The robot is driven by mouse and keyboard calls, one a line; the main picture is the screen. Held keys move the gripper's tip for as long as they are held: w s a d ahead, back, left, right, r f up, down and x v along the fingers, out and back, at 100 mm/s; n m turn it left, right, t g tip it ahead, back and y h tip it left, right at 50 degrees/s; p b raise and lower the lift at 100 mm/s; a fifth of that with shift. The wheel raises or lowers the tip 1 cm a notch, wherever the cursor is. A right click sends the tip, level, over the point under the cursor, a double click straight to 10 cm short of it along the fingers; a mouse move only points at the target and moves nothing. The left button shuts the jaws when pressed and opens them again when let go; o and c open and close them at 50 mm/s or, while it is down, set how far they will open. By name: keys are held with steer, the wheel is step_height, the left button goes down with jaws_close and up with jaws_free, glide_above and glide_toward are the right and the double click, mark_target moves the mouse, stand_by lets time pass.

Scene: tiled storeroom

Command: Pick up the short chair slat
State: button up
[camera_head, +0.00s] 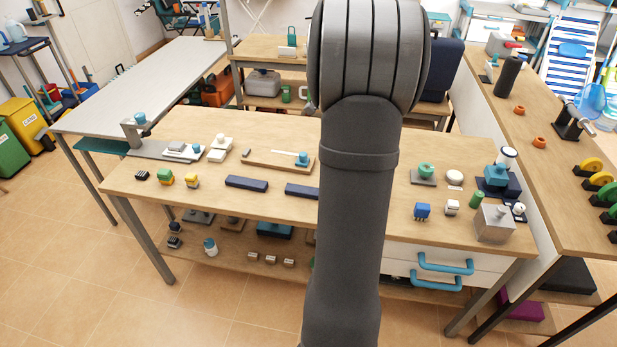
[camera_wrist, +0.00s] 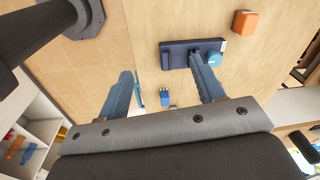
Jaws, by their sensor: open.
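In the head view, a dark navy bar (camera_head: 246,183) lies flat near the front edge of the wooden workbench. A second navy bar (camera_head: 301,190) lies to its right, its right end hidden by my arm. I cannot tell which is the short chair slat. In the wrist view, my gripper (camera_wrist: 162,65) is open, with two blue fingers apart and nothing between their tips. A navy bar-shaped piece (camera_wrist: 178,57) shows past the right fingertip, with a round teal thing (camera_wrist: 214,59) at its right end. My gripper is hidden in the head view.
The workbench (camera_head: 290,125) holds a wooden board (camera_head: 262,160) with a white bar, yellow-and-green blocks (camera_head: 165,180), a blue block (camera_head: 422,211) and a grey box (camera_head: 494,224). An orange block (camera_wrist: 245,22) shows in the wrist view. Clear wood surrounds the left navy bar.

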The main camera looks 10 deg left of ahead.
steer(key=w+a+f+m, duration=0.1)
steer(key=w+a+f, duration=0.15)
steer(key=a, duration=0.35)
steer(key=w+a+f+m, duration=0.2)
steer(key=w+a, duration=0.1)
steer(key=a, duration=0.4)
glide_above(303, 189)
steer(key=shift+g, duration=0.4)
step_height(303, 189, down, 12)
steer(key=shift+s+a+r, duration=0.1)
steer(key=shift+r, duration=0.05)
steer(key=shift+f, duration=2.9)
steer(key=c, duration=1.2)
